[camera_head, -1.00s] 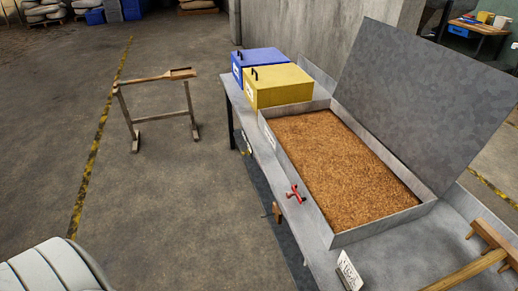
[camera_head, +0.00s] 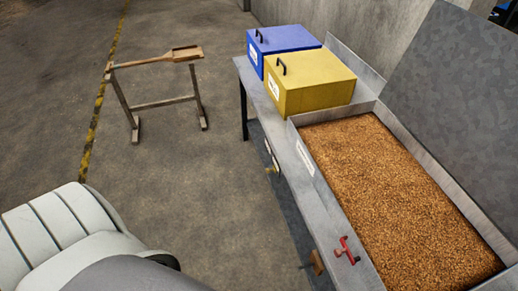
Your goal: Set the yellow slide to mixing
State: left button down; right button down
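A small yellow part (camera_head: 272,168) shows low on the front side of the metal table, below a small pale plate; it is too small to tell its setting. A yellow box (camera_head: 312,84) with a black handle and a white label stands on the table beside a blue box (camera_head: 282,42). No lettering is readable. Neither of my grippers is in view.
A metal tray (camera_head: 306,158) of brown grain fills the right, its grey lid (camera_head: 455,70) raised. A red valve handle (camera_head: 347,250) and a wooden piece (camera_head: 317,262) are at its near side. A wooden stand (camera_head: 156,103) holds a wooden shovel (camera_head: 172,54). Floor between is clear.

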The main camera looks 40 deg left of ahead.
aim_at(268, 171)
jog(key=i+j, duration=0.2)
jog(key=j, duration=0.2)
jog(key=i+j, duration=0.25)
jog(key=j, duration=0.2)
jog(key=i+j, duration=0.2)
jog(key=j, duration=0.2)
